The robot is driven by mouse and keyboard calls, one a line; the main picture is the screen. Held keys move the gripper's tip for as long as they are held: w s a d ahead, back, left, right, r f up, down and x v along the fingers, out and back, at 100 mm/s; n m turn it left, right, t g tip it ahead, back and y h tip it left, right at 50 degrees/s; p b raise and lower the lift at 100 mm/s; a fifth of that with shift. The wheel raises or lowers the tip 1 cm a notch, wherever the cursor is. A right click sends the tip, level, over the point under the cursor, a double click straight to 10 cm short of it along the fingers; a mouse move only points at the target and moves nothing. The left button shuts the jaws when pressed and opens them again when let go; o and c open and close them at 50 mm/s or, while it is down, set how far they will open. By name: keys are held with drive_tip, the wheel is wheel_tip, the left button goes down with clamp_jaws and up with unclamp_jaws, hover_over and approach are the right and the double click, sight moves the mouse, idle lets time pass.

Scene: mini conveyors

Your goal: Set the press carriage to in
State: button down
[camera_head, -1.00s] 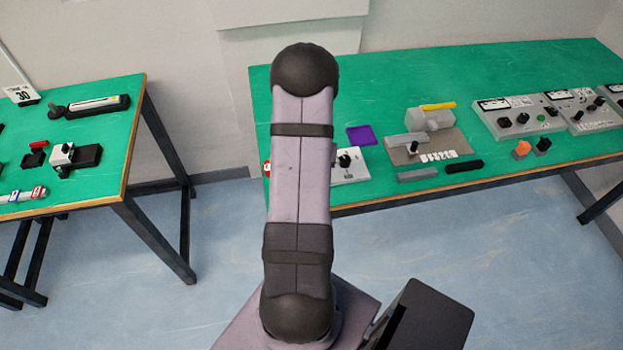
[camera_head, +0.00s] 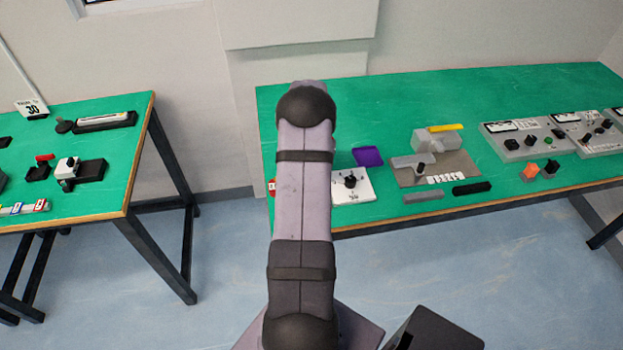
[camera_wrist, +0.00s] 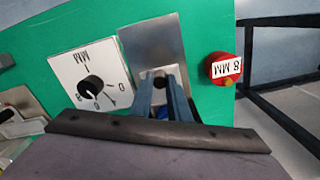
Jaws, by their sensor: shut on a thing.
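In the wrist view, a grey metal plate (camera_wrist: 147,46) lies on the green table with a small dark knob (camera_wrist: 159,78) on it. My gripper (camera_wrist: 161,80) has its two fingers close together on this knob. The finger pads hide most of it. I cannot tell for certain which part is the press carriage or how far it sits in. In the head view my arm hides the gripper and this plate.
A white dial plate with a black knob (camera_wrist: 90,87) stands beside the metal plate; it also shows in the head view (camera_head: 347,194). A red "8 MM" piece (camera_wrist: 222,73) is near the table edge. A grey fixture (camera_head: 432,143) and a purple square (camera_head: 367,156) lie right of my arm.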

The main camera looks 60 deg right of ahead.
drive_tip(key=c, duration=1.7)
unclamp_jaws()
drive_tip(key=shift+w+d, duration=0.25)
drive_tip(key=shift+o, duration=0.2)
drive_tip(key=shift+s+a+r, duration=0.1)
drive_tip(key=shift+r+b, duration=1.1)
drive_tip(key=shift+r, duration=2.5)
